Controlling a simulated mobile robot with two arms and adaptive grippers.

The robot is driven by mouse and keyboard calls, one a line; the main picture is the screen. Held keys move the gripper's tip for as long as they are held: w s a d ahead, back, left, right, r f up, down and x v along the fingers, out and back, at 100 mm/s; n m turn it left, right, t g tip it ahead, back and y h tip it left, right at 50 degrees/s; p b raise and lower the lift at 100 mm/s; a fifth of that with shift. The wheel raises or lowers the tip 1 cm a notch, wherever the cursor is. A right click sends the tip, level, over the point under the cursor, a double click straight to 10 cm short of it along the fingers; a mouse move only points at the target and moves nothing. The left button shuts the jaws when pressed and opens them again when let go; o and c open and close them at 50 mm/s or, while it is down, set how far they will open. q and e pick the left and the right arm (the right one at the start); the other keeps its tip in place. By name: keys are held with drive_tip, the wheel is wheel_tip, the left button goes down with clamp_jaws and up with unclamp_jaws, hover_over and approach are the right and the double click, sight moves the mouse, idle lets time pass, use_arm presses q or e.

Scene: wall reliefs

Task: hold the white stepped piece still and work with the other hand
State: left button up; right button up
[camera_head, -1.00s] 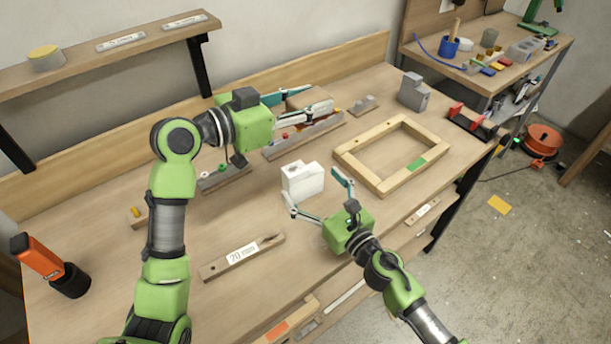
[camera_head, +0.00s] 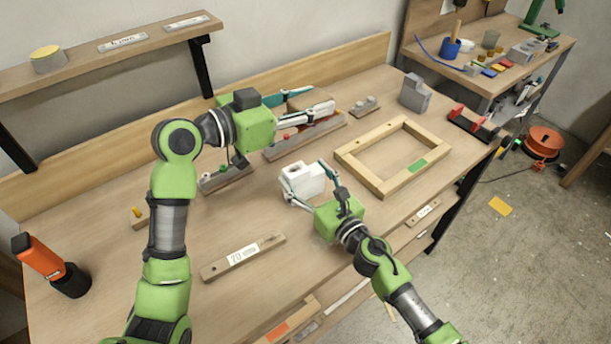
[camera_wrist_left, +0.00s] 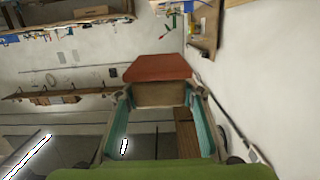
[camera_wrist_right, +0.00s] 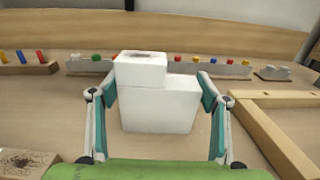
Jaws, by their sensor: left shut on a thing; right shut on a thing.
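The white stepped piece (camera_head: 303,181) stands upright on the bench near its middle. It has a taller left part with a dark mark on top and a lower right part in the right wrist view (camera_wrist_right: 160,100). My right gripper (camera_head: 306,186) is shut on it, one finger at each side. My left gripper (camera_head: 312,101) is higher, over the back of the bench, shut on a brown block with a reddish face (camera_wrist_left: 158,68). In the head view the fingers partly hide that block.
A wooden frame with a green label (camera_head: 418,166) lies right of the white piece. Racks with coloured pegs (camera_head: 225,177) stand behind it. A 20 mm labelled strip (camera_head: 243,256) lies in front. A grey stepped block (camera_head: 415,93) stands at the back right.

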use_arm(q)
hover_over(299, 174)
drive_tip(key=w+a, duration=0.2)
drive_tip(key=w, duration=0.1)
wheel_tip(299, 174, down, 11)
drive_tip(key=shift+d+r, duration=0.1)
drive_tip(key=shift+r, duration=0.05)
drive_tip(key=shift+f, duration=1.85)
drive_tip(key=shift+f, duration=0.75)
drive_tip(key=shift+d, duration=0.1)
drive_tip(key=shift+s+d+f, duration=0.1)
drive_tip(key=shift+s+d, duration=0.3)
drive_tip(key=shift+s, duration=0.4)
drive_tip(key=shift+s+d, duration=0.4)
drive_tip(key=shift+s, duration=0.4)
drive_tip(key=shift+w+a, duration=0.45)
drive_tip(key=shift+w, duration=0.4)
drive_tip(key=shift+w+a, duration=0.4)
drive_tip(key=shift+w, duration=0.4)
